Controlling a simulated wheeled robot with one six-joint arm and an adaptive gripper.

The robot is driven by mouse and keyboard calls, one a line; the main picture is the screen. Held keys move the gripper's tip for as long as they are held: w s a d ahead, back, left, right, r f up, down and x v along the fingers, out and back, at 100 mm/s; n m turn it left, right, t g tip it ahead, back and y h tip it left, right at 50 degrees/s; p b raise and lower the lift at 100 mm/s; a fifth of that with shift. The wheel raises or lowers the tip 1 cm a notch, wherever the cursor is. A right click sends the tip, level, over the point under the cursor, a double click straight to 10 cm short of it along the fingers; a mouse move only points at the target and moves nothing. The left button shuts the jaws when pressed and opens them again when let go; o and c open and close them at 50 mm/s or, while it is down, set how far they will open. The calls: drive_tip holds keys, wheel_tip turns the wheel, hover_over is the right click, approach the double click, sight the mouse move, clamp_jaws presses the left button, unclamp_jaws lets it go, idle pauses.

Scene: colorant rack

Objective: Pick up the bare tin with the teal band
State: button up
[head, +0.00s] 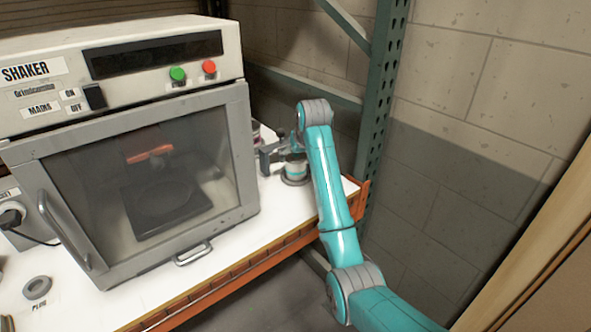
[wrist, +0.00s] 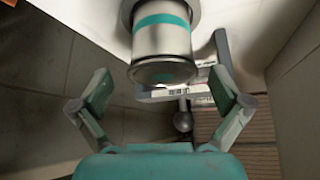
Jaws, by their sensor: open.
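The bare metal tin with the teal band (head: 296,170) stands on a grey round base on the white shelf, right of the shaker. In the wrist view the tin (wrist: 161,42) shows at top centre, its lid rim toward me and a teal spot on the lid. My gripper (wrist: 160,82) is open and empty, one finger to each side of the tin's near end. I see no finger touching the tin. In the head view my gripper (head: 277,155) is at the tin, partly hidden by my arm.
The shaker cabinet (head: 240,150) stands close on the left, its door shut. A green rack post (head: 383,95) and block wall are behind and right. The orange shelf edge (head: 290,240) runs along the front. A grey ring (head: 37,288) lies at front left.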

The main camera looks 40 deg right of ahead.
drive_tip(key=x, duration=0.4)
drive_tip(key=shift+w+a+f, duration=0.1)
drive_tip(key=shift+a+f, duration=0.05)
drive_tip(key=shift+f, duration=0.35)
drive_tip(key=c, duration=1.3)
